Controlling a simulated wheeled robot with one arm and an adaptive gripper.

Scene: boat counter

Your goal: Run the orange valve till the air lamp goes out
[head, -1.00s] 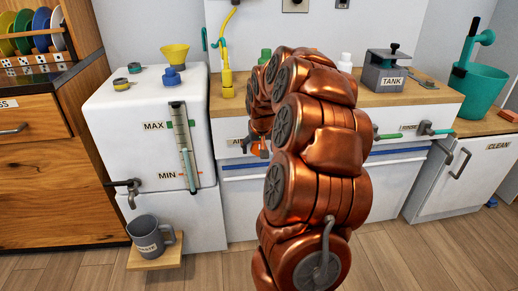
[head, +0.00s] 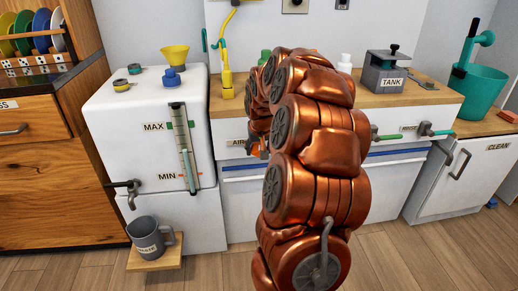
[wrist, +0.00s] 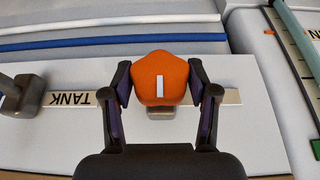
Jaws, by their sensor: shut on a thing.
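The orange valve (wrist: 161,78) is a rounded, many-sided knob with a white mark that stands nearly upright in the wrist view. My gripper (wrist: 164,88) has one finger on each side of the knob and is shut on it. A grey stem shows beneath the knob, in front of a label strip it partly covers. In the head view my copper-coloured arm hides most of the valve, and the AIR label (head: 237,142) shows just left of it. I cannot make out an air lamp in either view.
A TANK label (wrist: 72,99) and a grey handle (wrist: 18,93) lie left of the knob in the wrist view. In the head view a white tank (head: 150,110) with a MAX/MIN gauge stands left, with a grey mug (head: 148,238) below its tap. Open floor lies in front.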

